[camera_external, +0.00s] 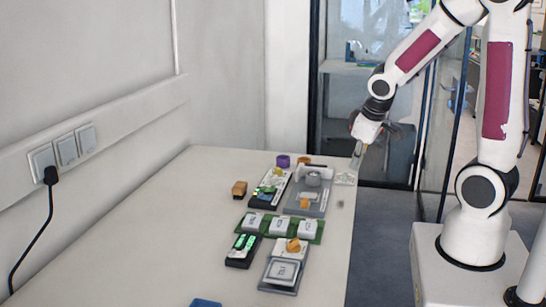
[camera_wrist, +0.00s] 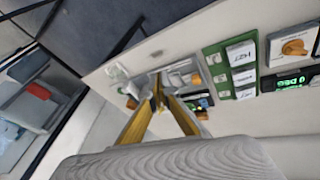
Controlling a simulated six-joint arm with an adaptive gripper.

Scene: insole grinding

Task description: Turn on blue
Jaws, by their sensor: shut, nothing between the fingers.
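My gripper (camera_external: 357,160) is above the far right corner of the table, with its fingers pointing down. In the wrist view its two long yellowish fingers (camera_wrist: 157,92) meet at the tips with nothing between them. A black box with small coloured parts on top (camera_external: 268,188) lies left of a grey device (camera_external: 311,190). A green board (camera_external: 280,226) carries several white blocks and also shows in the wrist view (camera_wrist: 213,71). A blue object (camera_external: 206,302) is cut off by the bottom edge of the external view. I cannot tell a blue switch or light on the devices.
A black box with green displays (camera_external: 243,250) and a grey box with an orange knob (camera_external: 283,269) stand nearer the front. An orange block (camera_external: 239,188) and a purple ring (camera_external: 283,161) lie near the back. The table's left side (camera_external: 150,235) is clear.

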